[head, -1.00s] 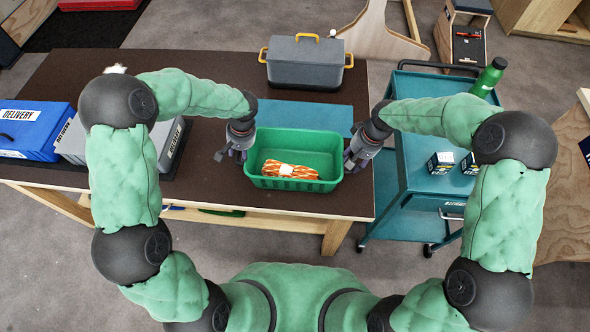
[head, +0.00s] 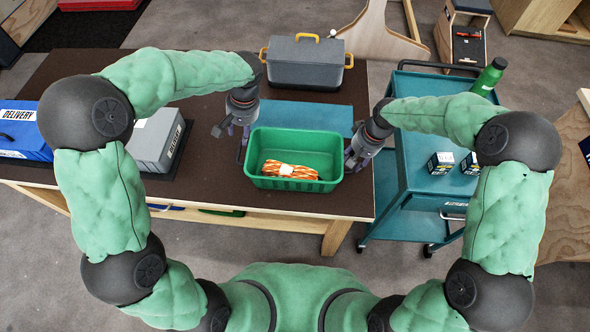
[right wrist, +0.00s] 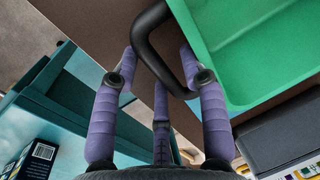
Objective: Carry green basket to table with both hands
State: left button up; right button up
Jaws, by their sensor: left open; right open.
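The green basket (head: 322,150) stands on the brown table (head: 200,200) with an orange-and-white striped bundle (head: 290,169) inside. My left gripper (head: 233,138) is open and empty, up and to the left of the basket, apart from its left end. My right gripper (head: 353,160) is open beside the basket's right end. In the right wrist view my right gripper's purple fingers (right wrist: 158,85) stand spread around a dark loop handle (right wrist: 146,45) at the green basket (right wrist: 260,75). The fingers are not closed on the handle.
A grey pot with yellow handles (head: 305,62) stands behind the basket, near a blue mat (head: 300,116). A grey case (head: 157,140) and blue delivery box (head: 25,132) are at left. A teal cart (head: 425,185) with a green bottle (head: 489,76) and small boxes stands close at right.

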notch_tip(320, 180, up, 11)
jog(key=d, duration=0.2)
jog(key=shift+d, duration=0.1)
dwell(0.6)
